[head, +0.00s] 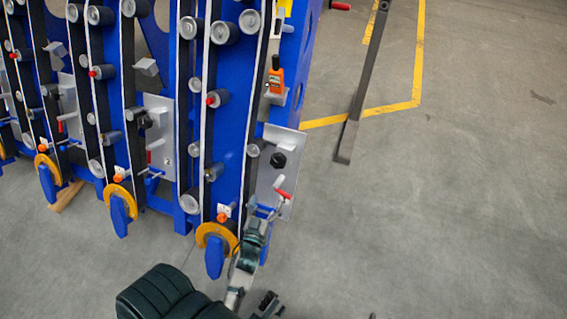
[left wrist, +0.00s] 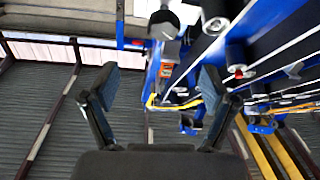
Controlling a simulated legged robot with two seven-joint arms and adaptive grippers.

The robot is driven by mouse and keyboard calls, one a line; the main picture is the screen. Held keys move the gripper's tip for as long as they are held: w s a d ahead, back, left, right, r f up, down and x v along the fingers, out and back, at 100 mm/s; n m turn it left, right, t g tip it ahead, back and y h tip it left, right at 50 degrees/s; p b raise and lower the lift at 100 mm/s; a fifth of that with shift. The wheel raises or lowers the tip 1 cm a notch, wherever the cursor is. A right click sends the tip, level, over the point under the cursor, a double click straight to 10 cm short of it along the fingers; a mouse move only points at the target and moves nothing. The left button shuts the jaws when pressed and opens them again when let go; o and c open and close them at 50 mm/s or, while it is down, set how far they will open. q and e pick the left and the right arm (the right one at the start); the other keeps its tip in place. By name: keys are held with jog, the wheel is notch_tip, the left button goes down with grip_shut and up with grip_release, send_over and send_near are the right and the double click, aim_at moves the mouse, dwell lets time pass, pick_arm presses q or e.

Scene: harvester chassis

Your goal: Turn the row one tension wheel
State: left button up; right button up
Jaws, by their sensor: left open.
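The near row of the blue harvester chassis ends at the bottom in an orange-yellow disc with a blue lever (head: 215,245). Beside it, a silver plate (head: 265,187) carries a black knob (head: 279,159) and a red-tipped crank handle (head: 283,194). I cannot tell for certain which part is the tension wheel. My left gripper (head: 256,230) is just below the plate, beside the disc, and partly covers the disc's right edge. In the left wrist view its two fingers (left wrist: 158,80) are spread with nothing between them. The dark knob (left wrist: 163,24) shows above and beyond the fingers.
An orange handheld device (head: 275,76) sits on the chassis side. Similar rows with rollers and discs (head: 122,192) lie to the left. A grey bar (head: 362,85) stands at the right, near yellow floor lines (head: 375,110).

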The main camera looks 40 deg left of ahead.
aim_at(277, 165)
pick_arm(q)
jog(key=x, duration=0.4)
jog(key=a+b+x, duration=0.1)
jog(key=x, duration=0.7)
jog(key=shift+s+a+f, duration=0.3)
jog(key=shift+f, duration=0.05)
jog(key=w, duration=0.3)
jog(key=w+b, duration=0.1)
jog(key=shift+w+d+r, duration=0.2)
jog(key=shift+w+r, duration=0.15)
jog(key=shift+w, duration=0.05)
jog(key=shift+a+f, duration=0.2)
jog(key=shift+a, duration=0.7)
jog(key=c, duration=0.7)
jog(key=shift+d, duration=0.3)
jog(key=c, duration=0.4)
jog(key=shift+w+d+r, duration=0.1)
jog(key=shift+d, duration=0.25)
jog(key=shift+c, duration=0.3)
jog(key=shift+a, duration=0.3)
pick_arm(e)
jog(key=w+a+r+t+y, duration=0.1)
jog(key=w+a+r+t, duration=0.2)
jog(key=w+r+t, duration=0.1)
jog(key=shift+w+r, duration=0.15)
jog(key=shift+w, duration=0.7)
